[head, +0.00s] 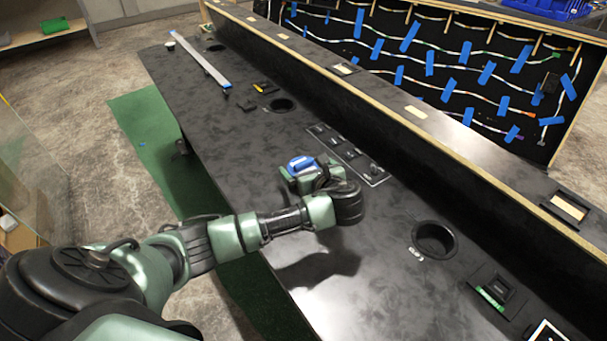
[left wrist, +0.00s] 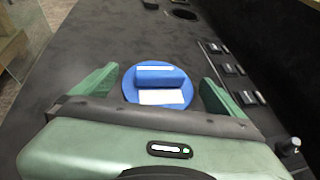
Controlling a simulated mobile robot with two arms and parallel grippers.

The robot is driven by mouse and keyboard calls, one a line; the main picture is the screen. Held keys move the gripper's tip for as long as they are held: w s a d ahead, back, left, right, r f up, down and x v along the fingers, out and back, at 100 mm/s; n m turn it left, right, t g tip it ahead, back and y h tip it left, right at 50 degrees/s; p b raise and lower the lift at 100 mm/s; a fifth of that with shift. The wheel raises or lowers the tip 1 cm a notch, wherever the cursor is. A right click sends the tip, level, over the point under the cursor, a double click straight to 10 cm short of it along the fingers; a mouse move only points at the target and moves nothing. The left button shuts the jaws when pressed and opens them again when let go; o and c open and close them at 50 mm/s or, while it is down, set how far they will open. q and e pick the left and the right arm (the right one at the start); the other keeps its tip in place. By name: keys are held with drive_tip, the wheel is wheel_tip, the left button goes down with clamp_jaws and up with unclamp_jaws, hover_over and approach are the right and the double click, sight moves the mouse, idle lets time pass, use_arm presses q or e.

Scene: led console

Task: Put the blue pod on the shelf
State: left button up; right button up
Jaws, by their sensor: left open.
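The blue pod (left wrist: 158,78) is a round blue disc with a raised blue bar and a white label. In the left wrist view it lies between the two green fingers of my left gripper (left wrist: 157,85), with a gap to the fingers on each side. In the head view the blue pod (head: 301,162) shows just past my left gripper (head: 308,172), which is low over the black console top and partly hides it. My left gripper is open. I cannot make out whether the pod touches the console. My right gripper is not in view.
The black console (head: 215,125) has switches (head: 345,155), round holes (head: 434,238) and a silver bar (head: 200,60). A raised ledge (head: 400,120) runs along its far side. Behind stands a black board with blue tape strips (head: 410,36). A wooden shelf (head: 50,34) is at the far left.

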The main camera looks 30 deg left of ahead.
use_arm(q)
drive_tip(key=x, duration=0.4)
drive_tip(key=shift+a+f, duration=0.1)
drive_tip(key=shift+f, duration=0.1)
drive_tip(key=c, duration=1.6)
drive_tip(key=shift+r, duration=0.15)
